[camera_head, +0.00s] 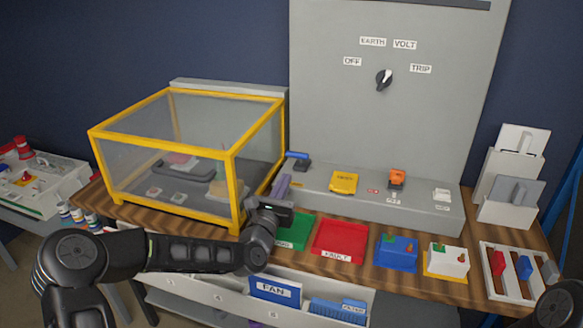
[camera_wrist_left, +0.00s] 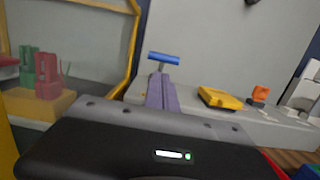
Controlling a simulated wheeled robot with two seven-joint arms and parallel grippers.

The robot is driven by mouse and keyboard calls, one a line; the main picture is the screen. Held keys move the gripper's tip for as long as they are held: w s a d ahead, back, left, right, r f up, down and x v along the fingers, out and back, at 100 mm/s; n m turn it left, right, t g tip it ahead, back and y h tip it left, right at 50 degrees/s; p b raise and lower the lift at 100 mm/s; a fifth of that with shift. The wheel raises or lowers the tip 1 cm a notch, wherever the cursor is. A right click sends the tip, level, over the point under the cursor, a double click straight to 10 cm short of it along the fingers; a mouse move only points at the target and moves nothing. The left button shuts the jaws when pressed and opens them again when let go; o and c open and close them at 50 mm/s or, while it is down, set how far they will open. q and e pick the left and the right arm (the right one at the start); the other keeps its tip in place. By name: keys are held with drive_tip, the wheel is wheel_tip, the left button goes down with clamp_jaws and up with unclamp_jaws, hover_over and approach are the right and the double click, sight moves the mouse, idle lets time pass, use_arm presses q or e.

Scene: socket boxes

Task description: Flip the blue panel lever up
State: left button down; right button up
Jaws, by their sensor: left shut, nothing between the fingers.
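The blue panel lever (camera_head: 297,155) has a blue crossbar handle on a dark base, at the left end of the grey panel's ledge. Its handle also shows in the left wrist view (camera_wrist_left: 164,59), just beyond my fingertips. My left gripper (camera_head: 283,181) is shut and empty, with its purple fingers pointing at the lever from the front. In the left wrist view the fingers (camera_wrist_left: 160,88) are together and overlap the lower part of the lever, so I cannot tell whether they touch it. My right gripper is not in view.
A yellow-framed clear box (camera_head: 233,180) stands close left of my left gripper. On the ledge right of the lever are a yellow cover (camera_head: 343,182), an orange switch (camera_head: 397,178) and a white switch (camera_head: 441,194). Green and red trays (camera_head: 340,238) lie in front.

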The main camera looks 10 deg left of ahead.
sight(300, 159)
use_arm(q)
drive_tip(key=w, duration=0.4)
drive_tip(key=w+r+p, duration=0.1)
drive_tip(key=w, duration=0.1)
drive_tip(key=shift+w+d, duration=0.15)
drive_tip(key=shift+d, duration=0.05)
